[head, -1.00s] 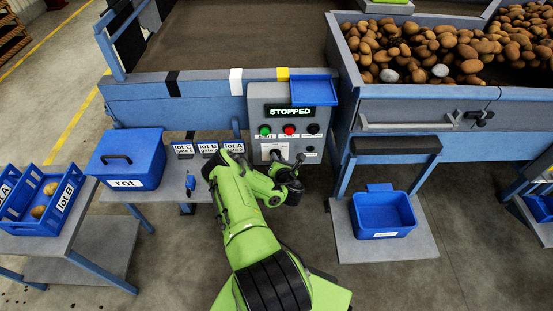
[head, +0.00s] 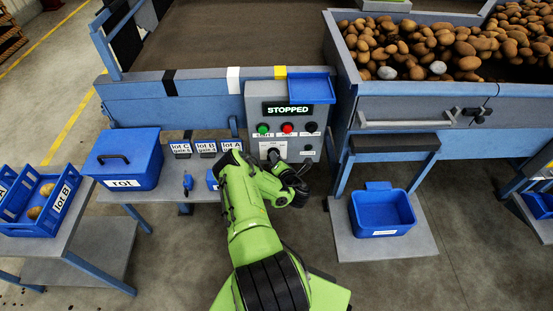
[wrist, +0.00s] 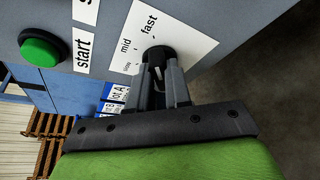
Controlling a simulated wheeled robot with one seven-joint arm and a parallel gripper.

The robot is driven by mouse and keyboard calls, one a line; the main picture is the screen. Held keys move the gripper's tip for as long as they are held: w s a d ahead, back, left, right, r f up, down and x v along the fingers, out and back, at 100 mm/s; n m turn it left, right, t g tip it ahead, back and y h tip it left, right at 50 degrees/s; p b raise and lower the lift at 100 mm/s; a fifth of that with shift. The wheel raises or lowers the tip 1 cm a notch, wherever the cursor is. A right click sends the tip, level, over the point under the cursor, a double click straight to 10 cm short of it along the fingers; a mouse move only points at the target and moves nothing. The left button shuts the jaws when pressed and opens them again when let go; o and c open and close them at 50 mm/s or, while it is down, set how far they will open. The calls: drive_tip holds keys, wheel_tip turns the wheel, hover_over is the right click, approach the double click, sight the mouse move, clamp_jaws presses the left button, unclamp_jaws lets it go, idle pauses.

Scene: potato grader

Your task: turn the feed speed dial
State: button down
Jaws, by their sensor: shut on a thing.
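The feed speed dial (wrist: 158,57) is a dark round knob on a white label marked slow, mid and fast in the wrist view. My gripper (wrist: 160,82) is shut on the dial, with one finger on each side of it. The panel's display (head: 288,109) reads STOPPED.
A green start button (head: 263,129), a red button (head: 288,128) and a black knob (head: 311,128) sit above the dial. A blue tray (head: 312,89) juts out at the panel's top right. A blue rot box (head: 124,158) stands on the left table.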

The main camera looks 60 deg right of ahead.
drive_tip(key=c, duration=1.1)
unclamp_jaws()
drive_tip(key=shift+o, duration=0.2)
drive_tip(key=p+v, duration=1.4)
drive_tip(key=v, duration=0.2)
drive_tip(key=shift+p, duration=0.3)
drive_tip(key=shift+w, duration=0.1)
